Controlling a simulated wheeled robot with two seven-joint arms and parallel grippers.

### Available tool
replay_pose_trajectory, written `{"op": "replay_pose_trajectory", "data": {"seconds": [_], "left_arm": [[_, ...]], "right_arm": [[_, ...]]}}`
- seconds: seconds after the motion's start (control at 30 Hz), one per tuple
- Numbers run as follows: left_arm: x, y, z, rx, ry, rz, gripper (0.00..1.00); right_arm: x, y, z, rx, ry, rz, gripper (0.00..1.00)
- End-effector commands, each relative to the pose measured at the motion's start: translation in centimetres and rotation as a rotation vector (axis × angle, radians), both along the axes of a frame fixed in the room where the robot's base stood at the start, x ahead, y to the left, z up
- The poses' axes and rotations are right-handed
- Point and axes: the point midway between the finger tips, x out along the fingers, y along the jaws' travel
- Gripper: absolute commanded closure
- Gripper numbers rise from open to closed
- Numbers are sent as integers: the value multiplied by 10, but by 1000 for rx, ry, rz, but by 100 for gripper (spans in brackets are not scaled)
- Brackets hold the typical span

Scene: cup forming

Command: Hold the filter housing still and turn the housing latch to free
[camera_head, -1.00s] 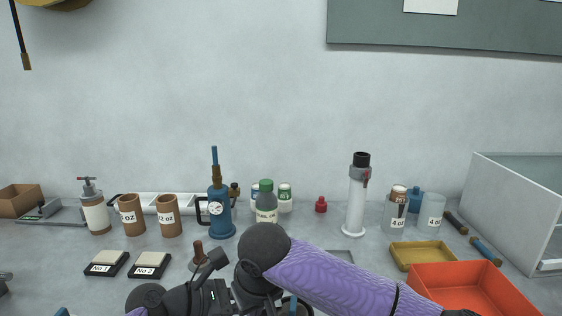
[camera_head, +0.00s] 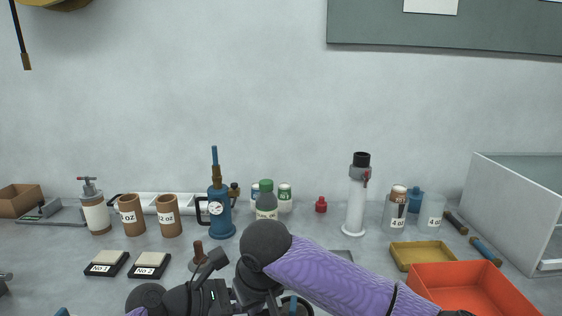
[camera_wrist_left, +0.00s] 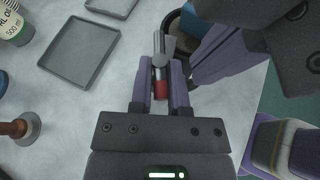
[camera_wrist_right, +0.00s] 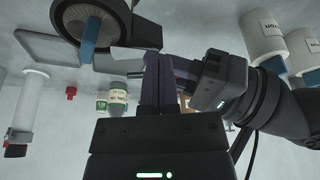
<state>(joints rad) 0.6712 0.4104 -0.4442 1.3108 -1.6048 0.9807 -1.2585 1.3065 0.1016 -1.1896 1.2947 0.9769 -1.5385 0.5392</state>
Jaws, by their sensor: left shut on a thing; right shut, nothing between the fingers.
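My left gripper (camera_wrist_left: 161,92) is shut on a slim grey metal cylinder with a red end (camera_wrist_left: 160,72) in the left wrist view. I cannot tell for sure whether this is the filter housing or its latch. My right gripper (camera_wrist_right: 158,88) is shut and empty in the right wrist view, with its fingers together.
A white column with a grey collar and red lever (camera_head: 356,205) stands right of centre. A blue pump with a gauge (camera_head: 219,218) and a green-capped bottle (camera_head: 265,206) stand behind my wrists. An orange bin (camera_head: 470,285) is at front right. A dark round vessel (camera_wrist_right: 125,24) is close to my right gripper.

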Motion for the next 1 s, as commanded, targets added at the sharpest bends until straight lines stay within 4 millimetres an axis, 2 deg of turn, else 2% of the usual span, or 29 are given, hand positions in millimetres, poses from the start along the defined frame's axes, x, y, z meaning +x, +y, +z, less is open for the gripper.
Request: {"op": "replay_pose_trajectory", "data": {"seconds": [0.6,1.0], "left_arm": [[0,0,-1,3,-1,0,100],[0,0,-1,3,-1,0,100]], "right_arm": [[8,-17,0,1,1,-1,100],[13,-21,1,1,0,0,100]]}}
